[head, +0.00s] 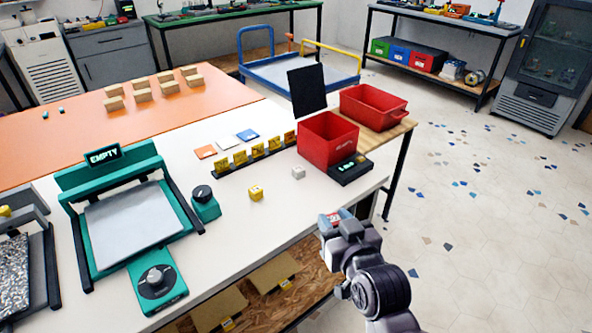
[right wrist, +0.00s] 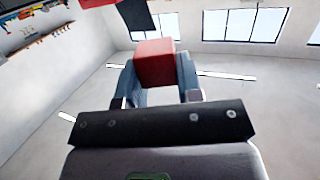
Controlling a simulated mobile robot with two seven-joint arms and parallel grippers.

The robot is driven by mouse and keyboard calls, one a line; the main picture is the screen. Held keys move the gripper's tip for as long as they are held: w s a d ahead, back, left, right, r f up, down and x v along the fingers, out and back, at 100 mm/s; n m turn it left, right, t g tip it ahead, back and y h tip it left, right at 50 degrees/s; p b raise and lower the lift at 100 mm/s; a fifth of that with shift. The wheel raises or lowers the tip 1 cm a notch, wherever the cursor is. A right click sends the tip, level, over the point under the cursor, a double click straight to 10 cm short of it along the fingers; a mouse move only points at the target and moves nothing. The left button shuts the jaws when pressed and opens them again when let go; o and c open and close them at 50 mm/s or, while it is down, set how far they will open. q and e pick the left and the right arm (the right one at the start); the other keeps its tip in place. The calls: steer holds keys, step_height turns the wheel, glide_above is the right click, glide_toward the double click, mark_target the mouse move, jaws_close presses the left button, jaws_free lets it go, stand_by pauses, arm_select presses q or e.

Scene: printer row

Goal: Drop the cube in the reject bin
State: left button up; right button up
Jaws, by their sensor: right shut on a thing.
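My right gripper (head: 338,222) is at the front right of the white table, in the air by its edge. In the right wrist view, its fingers (right wrist: 157,80) are shut on a red cube (right wrist: 155,62). In the head view the cube shows only as a small reddish patch at the fingertips. A red open bin (head: 327,140) with faint lettering stands on the table's far right corner, beyond the gripper. The lettering is too small to read surely. My left gripper is not in view.
A black device with a green display (head: 350,170) sits at the bin's front. A second red bin (head: 373,108) stands behind on a wooden surface. A teal printer (head: 125,220) stands left.

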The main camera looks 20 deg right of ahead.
steer(key=s+a+r+n+g+y, duration=0.2)
steer(key=a+r+n+g+y, duration=0.2)
steer(key=a+r+n+y, duration=0.8)
steer(key=w+a+f+g+y, duration=0.2)
steer(key=w+a+f+g, duration=0.2)
steer(key=a+f+g, duration=0.1)
steer(key=shift+w+a+f+n+y, duration=0.3)
steer(key=shift+w+a+f+n, duration=0.1)
steer(key=shift+a+f, duration=0.35)
steer(key=shift+d, duration=0.1)
steer(key=shift+s+d+n+g+y, duration=0.25)
steer(key=shift+d+n+g, duration=0.25)
steer(key=shift+n+g, duration=0.4)
steer(key=shift+s+d+n+g+y, duration=0.15)
steer(key=shift+d+n+g+y, duration=0.3)
steer(key=shift+g, duration=0.65)
steer(key=shift+s+d+n+g+y, duration=0.1)
steer(key=shift+s+d+n+g, duration=0.1)
steer(key=shift+d+n+g, duration=0.55)
steer(key=shift+a+g, duration=0.15)
steer(key=shift+g, duration=0.1)
